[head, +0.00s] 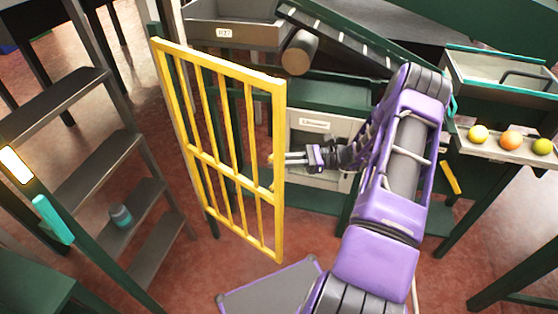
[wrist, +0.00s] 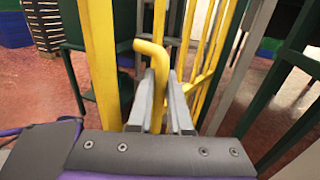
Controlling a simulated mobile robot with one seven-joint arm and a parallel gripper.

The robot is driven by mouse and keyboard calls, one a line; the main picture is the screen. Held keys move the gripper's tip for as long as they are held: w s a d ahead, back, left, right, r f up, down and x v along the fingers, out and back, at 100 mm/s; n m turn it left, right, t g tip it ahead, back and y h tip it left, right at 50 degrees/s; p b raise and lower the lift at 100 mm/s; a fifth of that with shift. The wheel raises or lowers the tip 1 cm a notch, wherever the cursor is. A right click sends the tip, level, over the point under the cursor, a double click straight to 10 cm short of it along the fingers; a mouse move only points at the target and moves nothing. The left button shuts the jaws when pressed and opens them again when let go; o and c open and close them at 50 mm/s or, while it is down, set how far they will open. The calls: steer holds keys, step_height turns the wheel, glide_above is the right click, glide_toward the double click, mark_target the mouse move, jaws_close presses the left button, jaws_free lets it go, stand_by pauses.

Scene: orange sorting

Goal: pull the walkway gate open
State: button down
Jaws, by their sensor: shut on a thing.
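The walkway gate (head: 215,150) is a yellow barred frame, upright, in the middle left of the head view. Its left edge is beside a post (head: 175,110) and its free edge is toward my arm. My gripper (head: 284,158) reaches the free edge from the right. In the wrist view the gripper (wrist: 160,105) is shut on the gate's yellow bent handle (wrist: 157,60), with a grey finger on each side of it. The gate's bars also show in the wrist view (wrist: 100,55). The fingertips are partly hidden by the gate's edge in the head view.
Dark steps (head: 95,150) with a teal bottle (head: 120,215) stand left of the gate. A grey panel with purple edges (head: 270,287) lies on the floor in front. Behind are a sloped conveyor (head: 350,40) and a cabinet (head: 320,130). A fruit tray (head: 500,149) is at right.

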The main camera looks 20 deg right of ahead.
steer(key=c, duration=0.8)
jaws_free()
steer(key=shift+c, duration=0.2)
steer(key=v, duration=1.7)
steer(key=shift+d, duration=0.15)
